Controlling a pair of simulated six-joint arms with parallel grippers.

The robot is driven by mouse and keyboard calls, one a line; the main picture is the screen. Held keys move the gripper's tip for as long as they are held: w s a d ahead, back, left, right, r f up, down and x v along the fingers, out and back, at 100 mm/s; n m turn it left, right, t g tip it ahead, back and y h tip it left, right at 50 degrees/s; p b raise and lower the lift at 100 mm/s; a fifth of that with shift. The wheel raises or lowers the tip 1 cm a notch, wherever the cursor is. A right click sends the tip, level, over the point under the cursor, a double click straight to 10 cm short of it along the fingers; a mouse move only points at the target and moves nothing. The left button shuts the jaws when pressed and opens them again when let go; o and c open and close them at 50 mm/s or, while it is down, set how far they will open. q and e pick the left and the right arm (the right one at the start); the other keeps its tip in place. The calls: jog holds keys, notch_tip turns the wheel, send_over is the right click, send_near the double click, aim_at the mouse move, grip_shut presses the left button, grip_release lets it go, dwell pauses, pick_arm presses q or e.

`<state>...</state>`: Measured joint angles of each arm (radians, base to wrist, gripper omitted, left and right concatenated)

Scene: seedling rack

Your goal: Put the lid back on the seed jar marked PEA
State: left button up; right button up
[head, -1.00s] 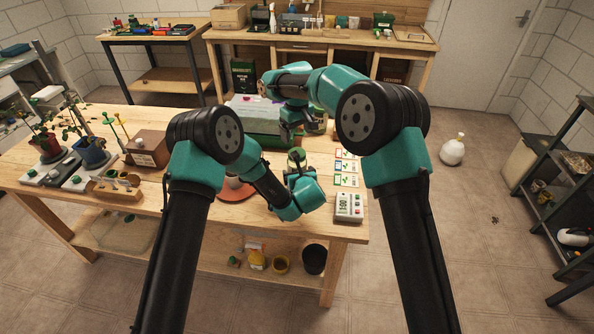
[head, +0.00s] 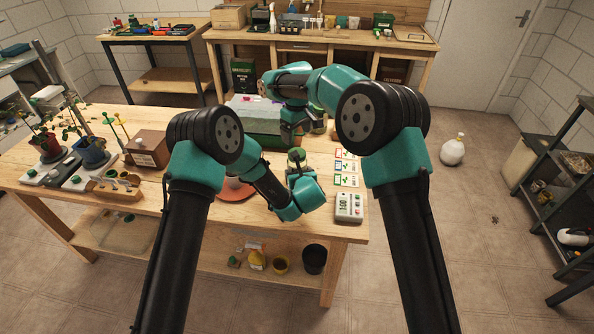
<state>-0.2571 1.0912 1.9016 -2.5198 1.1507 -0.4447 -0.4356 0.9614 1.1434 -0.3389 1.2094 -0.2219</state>
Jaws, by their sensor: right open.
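A small green-topped item (head: 297,155) stands near the front right of the bench, between the fingers of my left gripper (head: 296,164) or just behind them; I cannot tell which. Part of a green jar-like object (head: 319,124) shows farther back, beside my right gripper (head: 291,140). My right gripper is open and points down behind the left one, close to the grey-green box. No PEA marking is readable, and I cannot tell lid from jar at this size. Whether my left gripper grips anything is unclear.
A grey-green box (head: 247,112) stands behind the grippers. Cards (head: 346,167) and a white timer (head: 348,207) lie to the right. An orange-red disc (head: 234,189) lies partly behind my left arm. A brown box (head: 147,148) and potted plants (head: 91,153) stand left.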

jog(key=n, duration=1.9)
jog(key=shift+n, duration=0.3)
jog(key=n, duration=0.5)
jog(key=shift+r+n, duration=0.1)
jog(key=shift+n, duration=0.2)
jog(key=shift+f, duration=4.05)
jog(key=shift+c, duration=0.2)
